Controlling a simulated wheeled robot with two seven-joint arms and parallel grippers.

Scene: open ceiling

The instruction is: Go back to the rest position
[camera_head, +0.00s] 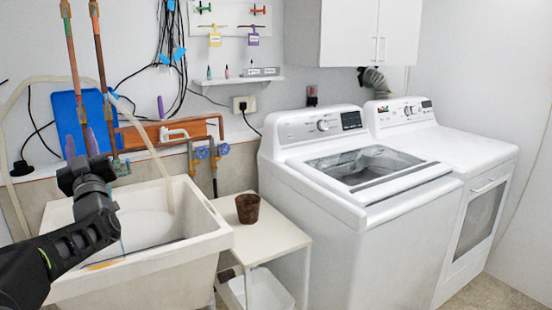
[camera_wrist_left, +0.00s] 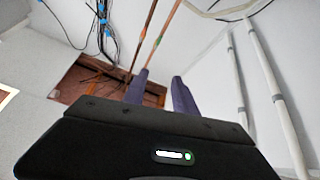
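My left gripper (camera_head: 81,143) is raised above the left side of the sink, its dark arm coming in from the lower left in the head view. Its two purple-grey fingers point up and stand apart with nothing between them. In the left wrist view the fingers of the left gripper (camera_wrist_left: 160,82) also show spread and empty, with wall and copper pipes behind. My right gripper is in neither view.
A white sink (camera_head: 210,240) stands below my left arm, with copper pipes (camera_head: 70,45) and a blue board (camera_head: 72,118) behind. A brown cup (camera_head: 248,208) stands on a small white table (camera_head: 275,238). A washer (camera_head: 330,215) and dryer (camera_head: 480,160) are to the right.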

